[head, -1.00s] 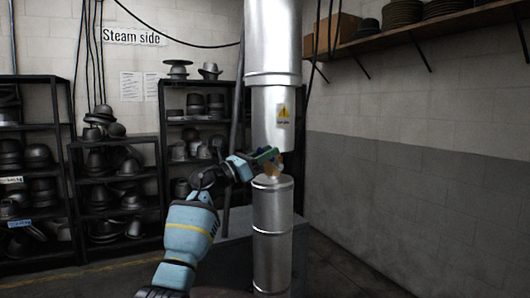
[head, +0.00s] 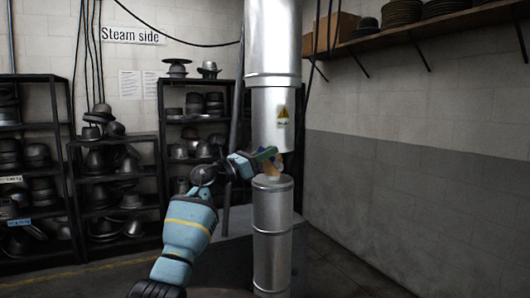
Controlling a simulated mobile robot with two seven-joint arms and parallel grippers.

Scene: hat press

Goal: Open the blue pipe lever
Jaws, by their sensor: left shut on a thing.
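A thick upright metal pipe (head: 272,110) with a yellow warning label stands in the middle of the head view. A lower metal pipe section (head: 273,220) stands beneath it. My left gripper (head: 264,159) is at the gap between the two sections, shut on the pipe lever. Little of the lever shows: a small green and blue piece (head: 266,153) at the fingers, with a brass-coloured part just below it. My gripper hides the rest. My right gripper is not in view.
Dark shelves (head: 110,185) full of hat blocks stand at the left and behind. A wall shelf (head: 420,28) with hats is at the upper right. A grey block (head: 222,250) stands behind my arm. The right floor is clear.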

